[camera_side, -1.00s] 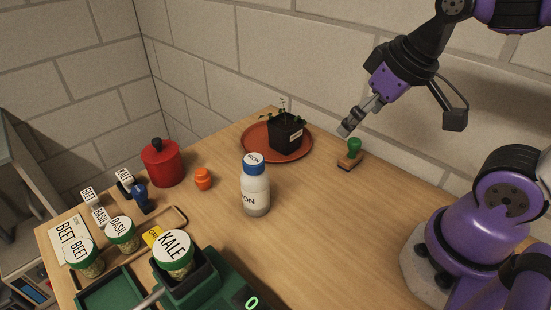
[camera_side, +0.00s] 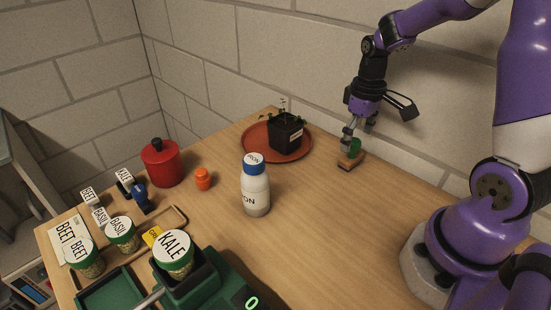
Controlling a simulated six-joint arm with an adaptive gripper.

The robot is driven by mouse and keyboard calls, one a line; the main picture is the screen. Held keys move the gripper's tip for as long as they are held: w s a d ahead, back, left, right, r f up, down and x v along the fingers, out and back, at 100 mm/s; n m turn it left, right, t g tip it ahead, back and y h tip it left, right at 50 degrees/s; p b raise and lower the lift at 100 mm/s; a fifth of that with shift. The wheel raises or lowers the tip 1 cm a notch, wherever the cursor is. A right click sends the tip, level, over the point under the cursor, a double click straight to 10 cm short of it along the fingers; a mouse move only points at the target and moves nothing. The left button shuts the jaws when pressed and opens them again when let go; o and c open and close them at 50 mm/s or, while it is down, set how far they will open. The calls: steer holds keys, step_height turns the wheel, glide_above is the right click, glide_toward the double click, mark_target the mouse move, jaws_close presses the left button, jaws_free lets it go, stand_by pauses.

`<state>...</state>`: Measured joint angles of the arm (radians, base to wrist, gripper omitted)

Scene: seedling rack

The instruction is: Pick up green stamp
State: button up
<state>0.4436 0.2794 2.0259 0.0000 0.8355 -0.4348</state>
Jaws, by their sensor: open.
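The green stamp (camera_side: 355,147) has a green knob on a wooden block and stands on the table at the back right, near the wall. My gripper (camera_side: 349,144) points down at the stamp, with its open fingers at the knob's height. The fingers cover part of the knob, and I cannot tell whether they touch it.
A terracotta saucer (camera_side: 252,148) with a black seedling pot (camera_side: 286,133) stands just left of the stamp. A blue-capped white bottle (camera_side: 256,190) stands mid-table. A red canister (camera_side: 161,163), orange weight (camera_side: 203,179) and blue stamp (camera_side: 141,195) are further left. The right front table is clear.

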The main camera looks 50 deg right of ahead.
mark_target(352, 153)
steer(key=f, duration=0.4)
steer(key=shift+w+f, duration=0.2)
steer(key=shift+f, duration=0.2)
steer(key=c, duration=1.1)
